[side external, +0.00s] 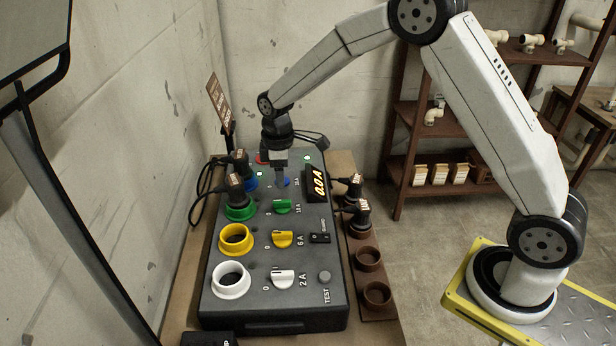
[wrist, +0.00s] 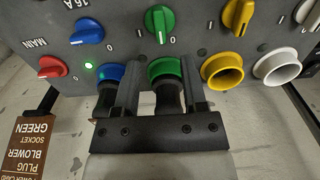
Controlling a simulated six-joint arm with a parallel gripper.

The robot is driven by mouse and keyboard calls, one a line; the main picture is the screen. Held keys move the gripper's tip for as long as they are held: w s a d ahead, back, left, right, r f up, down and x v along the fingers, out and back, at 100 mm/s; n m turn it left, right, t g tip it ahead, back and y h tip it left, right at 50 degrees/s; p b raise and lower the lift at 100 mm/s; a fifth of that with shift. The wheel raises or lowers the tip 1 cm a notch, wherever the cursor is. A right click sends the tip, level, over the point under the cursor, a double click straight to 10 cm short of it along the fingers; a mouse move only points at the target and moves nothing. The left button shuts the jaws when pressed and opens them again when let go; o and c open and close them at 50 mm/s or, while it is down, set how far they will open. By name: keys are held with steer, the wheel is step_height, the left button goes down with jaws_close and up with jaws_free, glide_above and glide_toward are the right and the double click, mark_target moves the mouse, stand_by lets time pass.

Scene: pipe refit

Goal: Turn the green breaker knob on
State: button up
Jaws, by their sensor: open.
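The green knob (side external: 283,207) is on the top face of a grey breaker box (side external: 290,318), in the row between the blue and yellow knobs. In the wrist view the green knob (wrist: 160,22) lies beyond my fingertips, with marks I and 0 beside it; I cannot tell which it is set to. My gripper (side external: 281,182) points down over the box near the blue knob (side external: 283,182), just behind the green one. In the wrist view my gripper (wrist: 161,75) is open, with its fingers either side of the green socket's plug; contact cannot be told.
Plugs stand in the green socket (side external: 240,213) and the blue socket (wrist: 109,71). The yellow socket (side external: 236,240) and white socket (side external: 231,281) are empty. A display (side external: 317,184) reads 0.0A. A placard (wrist: 35,148) names blower and green. A brown holder (side external: 377,307) with plugs stands right.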

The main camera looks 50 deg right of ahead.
mark_target(282, 201)
steer(key=shift+f, duration=0.1)
steer(key=shift+f, duration=3.8)
jaws_close()
